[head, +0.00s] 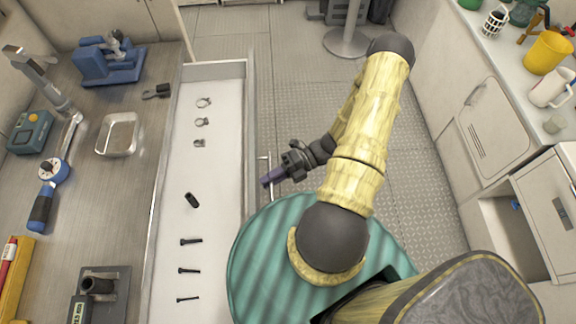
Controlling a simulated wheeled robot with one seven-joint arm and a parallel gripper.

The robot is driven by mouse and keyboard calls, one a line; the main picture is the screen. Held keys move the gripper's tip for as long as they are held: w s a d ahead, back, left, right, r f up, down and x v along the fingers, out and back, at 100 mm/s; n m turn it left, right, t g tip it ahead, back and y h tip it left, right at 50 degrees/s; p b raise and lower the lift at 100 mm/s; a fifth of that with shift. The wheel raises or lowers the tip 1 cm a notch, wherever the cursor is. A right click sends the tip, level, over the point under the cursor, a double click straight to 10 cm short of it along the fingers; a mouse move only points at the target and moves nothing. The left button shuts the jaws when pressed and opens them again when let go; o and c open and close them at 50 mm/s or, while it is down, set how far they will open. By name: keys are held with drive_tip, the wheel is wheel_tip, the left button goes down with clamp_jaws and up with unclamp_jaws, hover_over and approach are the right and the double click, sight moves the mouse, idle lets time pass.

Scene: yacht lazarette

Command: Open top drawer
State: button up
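The top drawer (215,240) is pulled out from under the worktop on the left, so its white inside shows. Several small dark fittings and metal clamps lie in it. A thin pale bar handle (264,162) stands out from the drawer's front, on the right side. My gripper (268,181) is at this handle, pointing left toward the drawer front. Its purplish fingers overlap the lower part of the handle in the picture. I cannot tell whether they grip it, touch it or are just beside it.
The worktop (135,180) holds a blue vise (108,62), a metal tray (118,134) and tools. A counter with a yellow bucket (548,53) stands at the right, above an open compartment (505,225). A post base (346,43) stands at the back.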

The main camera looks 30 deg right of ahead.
drive_tip(key=v, duration=1.7)
drive_tip(key=shift+d, duration=0.2)
drive_tip(key=shift+w, duration=0.15)
drive_tip(key=w+a+r+m+h+p, duration=0.1)
drive_tip(key=a+r+m+h+p, duration=0.1)
drive_tip(key=a+r+m+h, duration=0.6)
drive_tip(key=w+a+r+m+t+h+p, duration=0.1)
drive_tip(key=a+r+m+h, duration=0.6)
drive_tip(key=r+m, duration=0.9)
drive_tip(key=w+a+m+p, duration=0.1)
drive_tip(key=a+m, duration=0.2)
drive_tip(key=m, duration=0.7)
drive_tip(key=shift+w+a+r+h, duration=0.2)
drive_tip(key=shift+a+r+h, duration=0.1)
drive_tip(key=shift+a+h, duration=0.1)
drive_tip(key=shift+w, duration=0.1)
